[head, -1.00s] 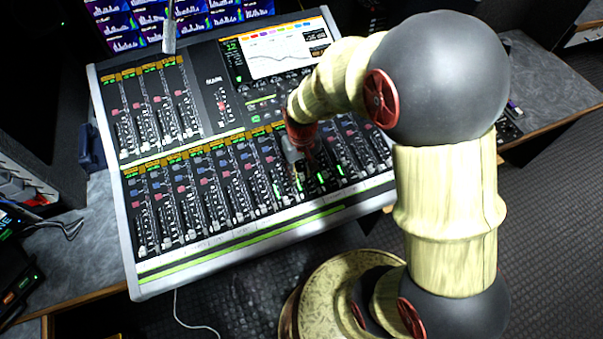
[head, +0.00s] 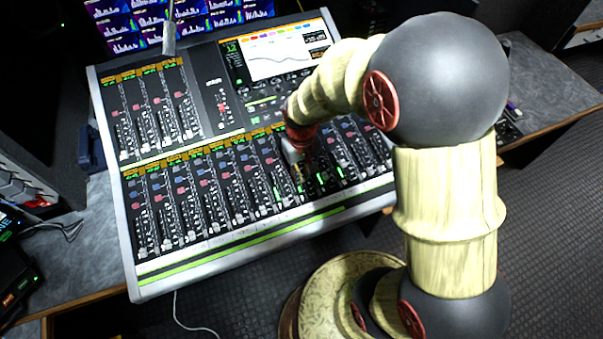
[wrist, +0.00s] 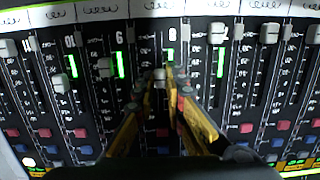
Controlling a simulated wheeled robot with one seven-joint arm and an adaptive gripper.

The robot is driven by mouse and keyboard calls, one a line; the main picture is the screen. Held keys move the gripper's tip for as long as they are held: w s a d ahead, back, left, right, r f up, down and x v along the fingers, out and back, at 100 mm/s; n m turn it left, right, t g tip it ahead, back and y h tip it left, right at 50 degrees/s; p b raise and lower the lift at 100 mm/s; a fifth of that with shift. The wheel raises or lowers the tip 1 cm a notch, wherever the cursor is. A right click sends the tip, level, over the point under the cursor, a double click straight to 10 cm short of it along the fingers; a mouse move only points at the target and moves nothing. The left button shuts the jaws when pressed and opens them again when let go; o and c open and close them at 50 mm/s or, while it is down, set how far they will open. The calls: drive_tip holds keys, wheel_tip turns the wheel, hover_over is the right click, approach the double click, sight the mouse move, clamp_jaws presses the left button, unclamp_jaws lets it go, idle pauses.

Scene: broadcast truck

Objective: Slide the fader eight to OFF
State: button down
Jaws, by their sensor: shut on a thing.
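The mixing console (head: 230,242) fills the left and middle of the head view. My gripper (head: 300,180) is down on its lower fader bank, right of the middle. In the wrist view my gripper (wrist: 170,78) reaches up from the bottom, with its fingertips close together in the column labelled 8. It is shut on the grey cap of fader eight (wrist: 160,74), which is partly hidden by the fingers. That cap stands some way below the label end of its slot. In the head view the cap is hidden behind my gripper.
In the wrist view, the fader 7 cap (wrist: 217,33) stands close by on the right, near the label end. The fader 9 cap (wrist: 105,67) and fader 10 cap (wrist: 60,83) are on the left. The console screen (head: 278,52) is behind my gripper.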

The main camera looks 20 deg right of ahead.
sight(309, 197)
idle(0.4)
drive_tip(key=s, duration=0.1)
drive_tip(key=s+p, duration=0.1)
drive_tip(key=s, duration=0.3)
drive_tip(key=shift+s+f+p, duration=0.15)
drive_tip(key=shift+f+p, duration=0.1)
drive_tip(key=shift+p, duration=0.15)
drive_tip(key=shift+s+f, duration=0.2)
drive_tip(key=shift+s, duration=0.05)
drive_tip(key=c, duration=2.1)
unclamp_jaws()
drive_tip(key=shift+s, duration=0.1)
drive_tip(key=shift+o, duration=1.1)
drive_tip(key=shift+o, duration=0.2)
